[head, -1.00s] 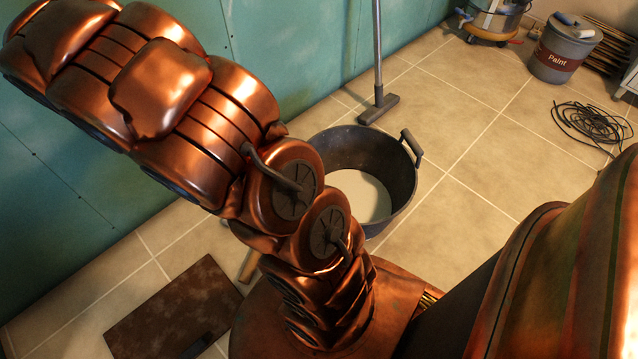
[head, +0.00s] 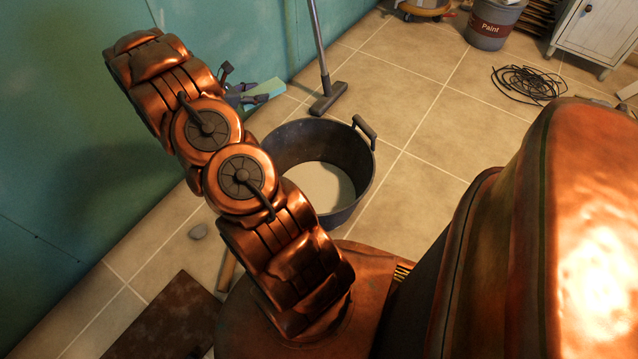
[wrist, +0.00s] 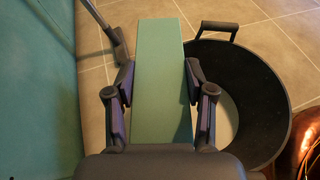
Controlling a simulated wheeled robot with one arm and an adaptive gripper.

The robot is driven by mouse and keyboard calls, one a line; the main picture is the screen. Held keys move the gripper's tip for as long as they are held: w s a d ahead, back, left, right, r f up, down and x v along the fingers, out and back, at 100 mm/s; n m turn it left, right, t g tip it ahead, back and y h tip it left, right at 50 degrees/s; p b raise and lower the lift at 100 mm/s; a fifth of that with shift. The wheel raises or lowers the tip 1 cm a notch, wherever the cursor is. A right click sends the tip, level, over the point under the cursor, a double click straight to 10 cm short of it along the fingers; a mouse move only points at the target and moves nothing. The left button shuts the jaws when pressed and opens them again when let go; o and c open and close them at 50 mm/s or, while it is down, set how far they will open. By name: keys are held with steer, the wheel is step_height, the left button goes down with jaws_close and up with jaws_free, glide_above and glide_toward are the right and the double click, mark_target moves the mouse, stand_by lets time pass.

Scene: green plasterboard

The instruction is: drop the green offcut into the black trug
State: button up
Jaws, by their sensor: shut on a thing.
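The green offcut (wrist: 158,75) is a flat, pale green strip held lengthwise between the two fingers of my gripper (wrist: 160,85) in the wrist view. In the head view the offcut (head: 264,91) shows in part beyond my arm, with my gripper (head: 236,90) partly hidden by the arm. The black trug (head: 352,185) stands on the floor, a round tub with a handle and a pale patch inside. In the wrist view the trug (wrist: 268,110) is to the right of the offcut, and the offcut's right edge overlaps its left side in the picture.
A floor-tool on a pole (head: 327,97) stands behind the trug near the green wall (head: 60,130). A paint bucket (head: 492,25), a black cable coil (head: 528,83) and a white cabinet (head: 592,35) are at the back right. A brown board (head: 165,320) lies at lower left.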

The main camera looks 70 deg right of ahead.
steer(key=s+f+m+g+y, duration=0.3)
steer(key=s+f+m, duration=0.15)
steer(key=s, duration=0.45)
steer(key=s+f+m+g+y, duration=0.3)
steer(key=s+f, duration=0.2)
steer(key=s, duration=0.5)
steer(key=shift+t, duration=0.3)
step_height(320, 180, down, 6)
steer(key=shift+r+b, duration=0.15)
steer(key=shift+b, duration=0.8)
steer(key=o, duration=1.3)
steer(key=shift+o, duration=0.2)
steer(key=shift+w, duration=0.1)
